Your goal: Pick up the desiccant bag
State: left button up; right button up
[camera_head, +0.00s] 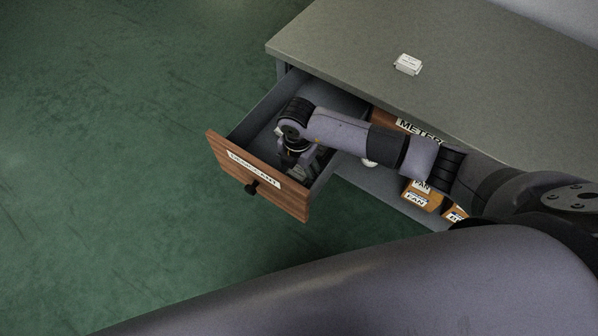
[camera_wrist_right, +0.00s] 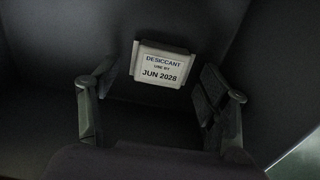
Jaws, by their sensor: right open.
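The desiccant bag (camera_wrist_right: 160,65) shows in the right wrist view as a small pale packet marked "DESICCANT USE BY JUN 2028". It lies on the dark drawer floor, upper middle of that view. My right gripper (camera_wrist_right: 160,108) is open, with one finger at each side of the view and the bag between and beyond them; nothing is held. In the head view my right gripper (camera_head: 298,170) reaches down inside the open drawer (camera_head: 235,160), whose wooden front carries a label partly legible as desiccant. The bag is hidden there. My left gripper is not in view.
A grey worktop (camera_head: 380,50) above the drawer carries a small white labelled packet (camera_head: 408,64). A wooden front labelled "METER" (camera_head: 418,130) and small orange boxes marked "FAN" (camera_head: 420,195) are beside the drawer. The drawer walls closely surround my right gripper. Green floor is clear at left.

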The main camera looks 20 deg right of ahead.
aim_at(298, 173)
jog(key=shift+f, duration=0.3)
jog(key=shift+c, duration=0.4)
jog(key=c, duration=1.1)
jog(key=shift+r, duration=0.1)
jog(key=shift+c, duration=0.2)
notch_tip(298, 173, up, 20)
jog(key=shift+p, duration=0.45)
